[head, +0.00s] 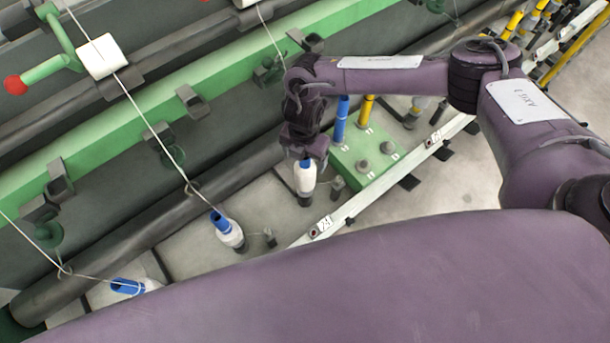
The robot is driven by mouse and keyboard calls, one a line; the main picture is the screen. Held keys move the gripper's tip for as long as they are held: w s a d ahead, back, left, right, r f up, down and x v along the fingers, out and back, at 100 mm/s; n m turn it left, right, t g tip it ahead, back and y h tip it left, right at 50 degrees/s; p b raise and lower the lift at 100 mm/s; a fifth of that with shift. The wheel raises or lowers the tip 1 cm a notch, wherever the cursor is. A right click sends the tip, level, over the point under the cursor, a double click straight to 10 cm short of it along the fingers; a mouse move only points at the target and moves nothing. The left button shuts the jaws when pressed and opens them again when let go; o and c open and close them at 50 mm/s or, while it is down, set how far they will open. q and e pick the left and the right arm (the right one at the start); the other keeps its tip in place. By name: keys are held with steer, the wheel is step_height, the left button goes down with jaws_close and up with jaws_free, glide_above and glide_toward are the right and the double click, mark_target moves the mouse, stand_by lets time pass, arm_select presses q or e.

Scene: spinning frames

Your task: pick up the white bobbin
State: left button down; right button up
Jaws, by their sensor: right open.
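A white bobbin (305,178) stands upright on a dark holder in the middle of the view, beside the green block. My right gripper (307,160) points down right over it, with its fingers at the bobbin's top end. The gripper is open. The fingers partly hide the top, and I cannot tell whether they touch it. My left gripper is not in view.
Two more white bobbins with blue tops (230,233) (128,287) stand lower left with threads running up from them. A blue bobbin (341,122) and a yellow one (366,108) stand on the green block (372,183). A pale rail (360,202) runs just right.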

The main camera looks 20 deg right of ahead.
mark_target(304, 172)
step_height(304, 172, down, 4)
steer(key=b, duration=0.3)
steer(key=shift+s+f, duration=0.1)
steer(key=shift+f, duration=0.05)
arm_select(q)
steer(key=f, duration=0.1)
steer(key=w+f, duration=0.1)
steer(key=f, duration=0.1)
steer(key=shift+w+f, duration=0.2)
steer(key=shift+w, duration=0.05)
arm_select(e)
steer(key=c, duration=1.6)
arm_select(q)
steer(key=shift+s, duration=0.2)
arm_select(e)
steer(key=shift+o, duration=0.2)
steer(key=shift+r, duration=0.25)
